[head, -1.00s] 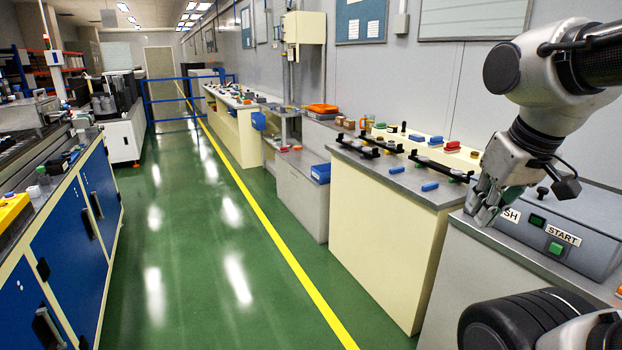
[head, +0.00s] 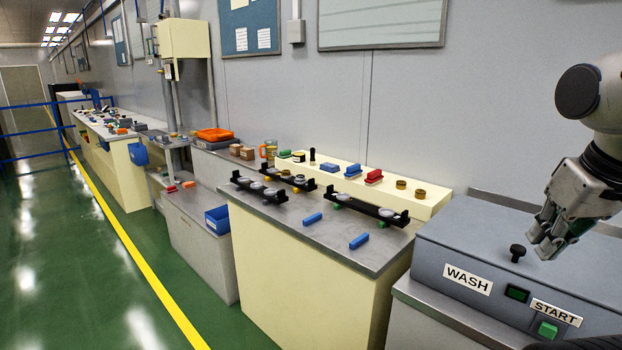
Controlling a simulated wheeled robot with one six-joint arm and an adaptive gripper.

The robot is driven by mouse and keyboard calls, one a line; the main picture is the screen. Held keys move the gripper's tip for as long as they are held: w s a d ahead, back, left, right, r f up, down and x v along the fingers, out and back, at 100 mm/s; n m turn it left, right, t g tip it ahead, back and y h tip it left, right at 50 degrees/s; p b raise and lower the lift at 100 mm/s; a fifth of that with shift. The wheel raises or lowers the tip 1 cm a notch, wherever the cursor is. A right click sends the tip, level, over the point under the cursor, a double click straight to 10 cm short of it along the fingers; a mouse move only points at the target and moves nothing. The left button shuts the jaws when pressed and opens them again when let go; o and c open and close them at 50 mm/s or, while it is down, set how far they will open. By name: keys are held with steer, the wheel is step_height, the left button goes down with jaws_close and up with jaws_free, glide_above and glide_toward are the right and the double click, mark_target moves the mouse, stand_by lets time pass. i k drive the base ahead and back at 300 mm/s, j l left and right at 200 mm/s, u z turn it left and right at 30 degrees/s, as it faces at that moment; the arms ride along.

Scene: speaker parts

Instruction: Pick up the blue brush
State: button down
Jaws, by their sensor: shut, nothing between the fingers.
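My gripper (head: 545,243) is at the right, shut and empty, in front of or above the wash machine. It is well to the right of the blue block and apart from it.
The grey wash machine (head: 468,279) with a black knob (head: 517,252) stands right of the bench. Black rail fixtures (head: 366,208) lie on the grey bench top (head: 275,221). Green floor (head: 75,270) is clear at left.

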mark_target(352, 172)
steer(key=i, duration=0.1)
steer(key=z, duration=0.2)
steer(key=i+j+z, duration=0.2)
steer(key=j+z, duration=0.2)
steer(key=i+j+z, duration=0.15)
steer(key=j+z, duration=0.25)
steer(key=i+j+z, duration=0.15)
steer(key=j, duration=0.5)
steer(key=j+z, duration=0.15)
steer(key=j, duration=0.5)
steer(key=i+j+z, duration=0.15)
steer(key=j, duration=0.5)
steer(key=i+j, duration=0.1)
steer(key=j, duration=1.55)
